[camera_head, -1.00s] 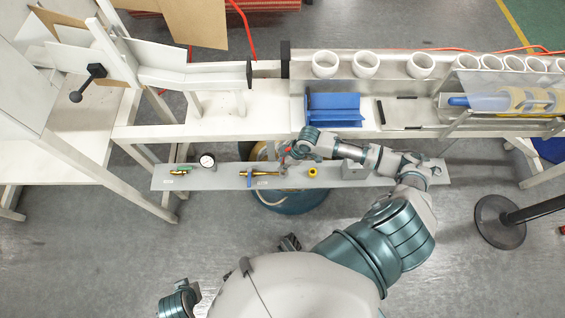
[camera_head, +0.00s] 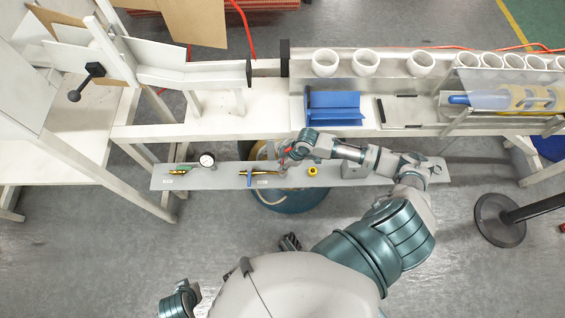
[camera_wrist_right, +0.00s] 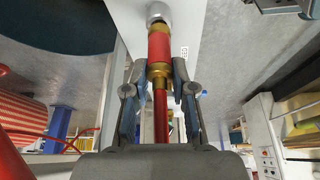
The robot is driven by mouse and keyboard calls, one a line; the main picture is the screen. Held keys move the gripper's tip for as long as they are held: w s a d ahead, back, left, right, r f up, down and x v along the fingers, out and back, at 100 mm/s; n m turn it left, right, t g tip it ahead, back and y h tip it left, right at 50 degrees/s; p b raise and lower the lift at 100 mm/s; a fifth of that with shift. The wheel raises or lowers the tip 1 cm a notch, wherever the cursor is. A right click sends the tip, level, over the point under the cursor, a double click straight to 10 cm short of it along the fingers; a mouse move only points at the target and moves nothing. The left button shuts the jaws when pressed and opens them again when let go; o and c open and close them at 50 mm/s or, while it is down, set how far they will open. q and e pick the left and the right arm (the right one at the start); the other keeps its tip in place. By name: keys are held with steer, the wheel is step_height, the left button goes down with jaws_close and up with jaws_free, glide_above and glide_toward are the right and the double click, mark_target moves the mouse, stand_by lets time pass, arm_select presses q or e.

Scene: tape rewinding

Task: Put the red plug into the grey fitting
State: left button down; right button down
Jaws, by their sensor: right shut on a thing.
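My right gripper (camera_wrist_right: 158,80) is shut on the brass rear part of the red plug (camera_wrist_right: 159,46), with one finger on each side. A red hose runs back from the plug between the fingers. The plug's front end meets the round grey fitting (camera_wrist_right: 158,12) at the top of the right wrist view, in line with it; how deep it sits cannot be told. In the head view my right gripper (camera_head: 286,157) is over the grey panel (camera_head: 215,178), and it largely hides the fitting. Dark fingers of what seems my left gripper (camera_head: 290,242) show beside my body.
The panel also carries a brass valve with a blue handle (camera_head: 249,180), a round gauge (camera_head: 207,161) and a yellow fitting (camera_head: 312,171). A white bench (camera_head: 215,128) stands behind it. A blue drum (camera_head: 290,200) is under the panel. A post base (camera_head: 499,222) stands at right.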

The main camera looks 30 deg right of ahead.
steer(key=shift+a+f, duration=0.15)
steer(key=shift+f, duration=0.1)
steer(key=shift+f, duration=0.25)
steer(key=c, duration=0.9)
jaws_free()
steer(key=v, duration=1.2)
steer(key=shift+f, duration=0.1)
